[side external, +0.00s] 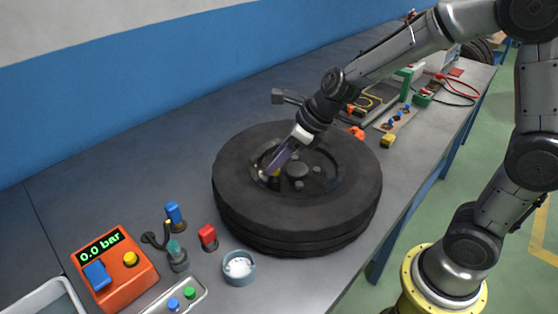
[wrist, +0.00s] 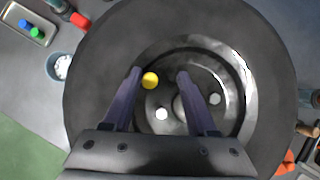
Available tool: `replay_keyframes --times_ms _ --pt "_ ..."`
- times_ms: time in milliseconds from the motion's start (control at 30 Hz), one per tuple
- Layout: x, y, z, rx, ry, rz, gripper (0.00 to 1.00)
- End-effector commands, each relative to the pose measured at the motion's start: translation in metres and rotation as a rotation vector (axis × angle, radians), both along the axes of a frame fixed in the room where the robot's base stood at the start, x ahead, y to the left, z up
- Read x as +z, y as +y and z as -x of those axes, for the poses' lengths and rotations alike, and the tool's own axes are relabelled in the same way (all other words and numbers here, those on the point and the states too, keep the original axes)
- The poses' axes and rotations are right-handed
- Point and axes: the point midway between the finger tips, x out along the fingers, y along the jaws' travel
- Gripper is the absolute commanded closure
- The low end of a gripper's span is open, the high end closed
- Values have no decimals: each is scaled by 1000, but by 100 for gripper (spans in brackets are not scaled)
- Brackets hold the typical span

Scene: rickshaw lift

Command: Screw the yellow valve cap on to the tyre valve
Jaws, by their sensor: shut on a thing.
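The black tyre (side external: 345,205) lies flat on the grey bench, and its dark wheel disc with a round hub (side external: 297,170) faces up. It fills most of the wrist view (wrist: 95,100). My gripper (side external: 270,172) reaches down into the left part of the wheel. A small yellow spot of the cap (side external: 276,173) shows by the fingertips in the side view. The tyre valve is hidden, and I cannot tell whether the cap touches it.
An orange gauge box (side external: 120,268) reading 0.0 bar stands front left. Near it are a blue-topped item (side external: 174,213), a red-topped item (side external: 207,236), a small bowl (side external: 239,266) and a button tray (side external: 180,298). Tools and a yellow block (side external: 388,141) lie behind the tyre.

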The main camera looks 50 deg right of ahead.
Motion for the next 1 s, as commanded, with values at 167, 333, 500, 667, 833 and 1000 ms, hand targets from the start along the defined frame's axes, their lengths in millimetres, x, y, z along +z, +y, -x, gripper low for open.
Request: replay_keyframes --times_ms 167,333,500,667,833,1000 --pt "0 0 0 0 -3 1 50" --pt "-1 0 1 10 2 1 50" --pt "-2 0 1 107 5 0 50" --pt "-3 0 1 263 8 0 50" --pt "-3 0 1 475 9 -1 50" --pt "-3 0 0 756 9 0 50"
